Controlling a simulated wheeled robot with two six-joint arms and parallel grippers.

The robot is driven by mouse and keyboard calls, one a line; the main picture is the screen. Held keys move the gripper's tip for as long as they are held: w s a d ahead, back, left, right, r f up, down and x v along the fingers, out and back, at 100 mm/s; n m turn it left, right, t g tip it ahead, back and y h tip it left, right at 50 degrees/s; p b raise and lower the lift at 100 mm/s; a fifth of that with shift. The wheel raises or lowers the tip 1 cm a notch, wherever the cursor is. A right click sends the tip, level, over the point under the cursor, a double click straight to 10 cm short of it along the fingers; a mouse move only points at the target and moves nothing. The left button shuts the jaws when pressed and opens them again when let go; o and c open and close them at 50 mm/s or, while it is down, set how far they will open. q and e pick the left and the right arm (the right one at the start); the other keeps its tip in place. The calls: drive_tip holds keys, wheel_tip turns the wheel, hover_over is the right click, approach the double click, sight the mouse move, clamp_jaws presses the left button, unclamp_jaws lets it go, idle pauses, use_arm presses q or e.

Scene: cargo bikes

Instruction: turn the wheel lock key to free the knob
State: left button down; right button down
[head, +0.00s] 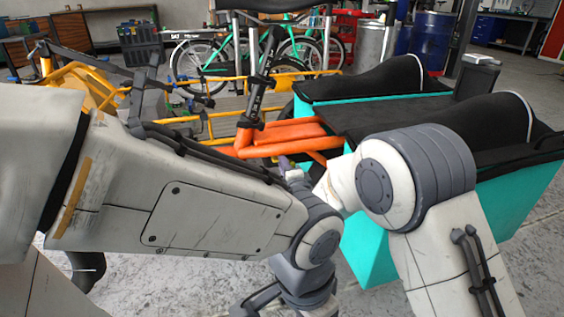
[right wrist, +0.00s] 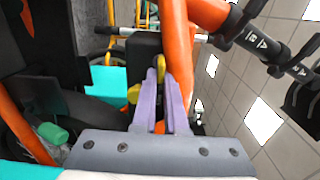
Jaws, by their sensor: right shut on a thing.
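My right gripper (right wrist: 162,78) has pale purple fingers, shut on a small yellow piece (right wrist: 160,64) at their tips, which I take for the wheel lock key. It sits against a black block (right wrist: 143,45) beside the orange frame tube (right wrist: 178,60). Another yellow part (right wrist: 133,93) shows just left of the fingers; I cannot tell whether it is the knob. In the head view, only a bit of the right gripper (head: 285,163) shows below the orange frame (head: 285,135); key and knob are hidden there. My left arm crosses in front, its gripper out of sight.
A cargo bike with a teal box (head: 490,205) and black covers stands at the right, close to my right arm. A yellow cargo bike (head: 85,85) is at the left. A green bicycle (head: 215,60) and blue drums (head: 430,40) stand behind.

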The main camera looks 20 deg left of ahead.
drive_tip(key=shift+d+f, duration=0.1)
idle(0.3)
drive_tip(key=c, duration=1)
unclamp_jaws()
drive_tip(key=shift+o, duration=0.2)
drive_tip(key=p+v, duration=0.4)
drive_tip(key=v, duration=0.6)
drive_tip(key=shift+s, duration=0.2)
drive_tip(key=shift+d, duration=0.15)
